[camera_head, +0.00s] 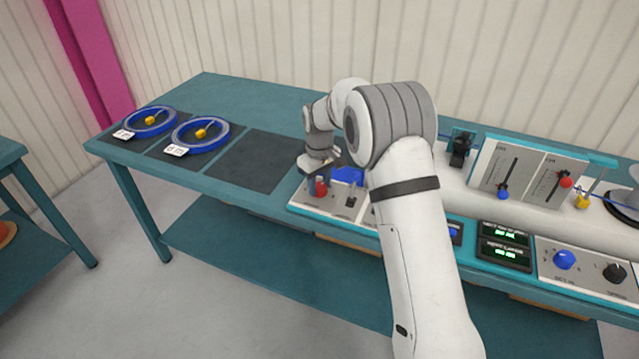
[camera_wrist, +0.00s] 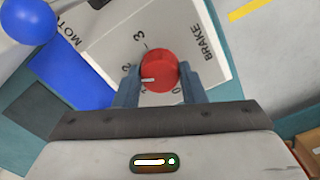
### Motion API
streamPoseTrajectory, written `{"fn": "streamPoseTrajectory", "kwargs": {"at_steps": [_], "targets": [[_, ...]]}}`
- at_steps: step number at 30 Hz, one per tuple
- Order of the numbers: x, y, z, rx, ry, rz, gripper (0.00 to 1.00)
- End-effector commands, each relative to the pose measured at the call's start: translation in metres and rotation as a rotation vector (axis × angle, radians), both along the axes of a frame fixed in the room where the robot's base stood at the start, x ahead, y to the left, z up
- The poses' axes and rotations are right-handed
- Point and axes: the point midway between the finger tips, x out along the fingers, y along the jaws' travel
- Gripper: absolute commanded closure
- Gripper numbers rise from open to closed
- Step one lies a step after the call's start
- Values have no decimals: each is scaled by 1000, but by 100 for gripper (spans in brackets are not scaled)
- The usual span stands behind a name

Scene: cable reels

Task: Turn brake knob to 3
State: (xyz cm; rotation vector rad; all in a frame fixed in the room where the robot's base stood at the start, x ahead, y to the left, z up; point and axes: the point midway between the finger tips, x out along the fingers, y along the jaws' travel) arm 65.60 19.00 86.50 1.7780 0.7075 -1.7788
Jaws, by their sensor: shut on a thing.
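The red brake knob (camera_wrist: 160,70) sits on a white panel (camera_wrist: 105,45) marked BRAKE. Its white pointer line faces left in the wrist view, toward the left finger and below the 2. The 3 is farther up, above left of the knob, and a 0 is below right; any mark behind the left finger is hidden. My gripper (camera_wrist: 160,85) is shut on the knob, with one blue-grey finger on each side. In the head view my gripper (camera_head: 319,182) reaches down onto the red knob (camera_head: 321,189) at the left end of the front panel.
A small black lever (camera_head: 351,201) stands right of the knob. A blue ball (camera_wrist: 30,18) is at the wrist view's upper left. Two blue coils (camera_head: 151,121) (camera_head: 201,135) lie on dark mats. Blue (camera_head: 564,260) and black (camera_head: 615,272) knobs are at the far right.

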Motion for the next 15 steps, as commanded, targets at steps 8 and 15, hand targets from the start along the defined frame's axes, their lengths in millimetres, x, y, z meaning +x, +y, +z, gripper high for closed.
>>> {"fn": "streamPoseTrajectory", "kwargs": {"at_steps": [8, 15], "targets": [[0, 0, 0, 0, -1, -260, 86], [0, 0, 0, 0, -1, -488, 86]]}}
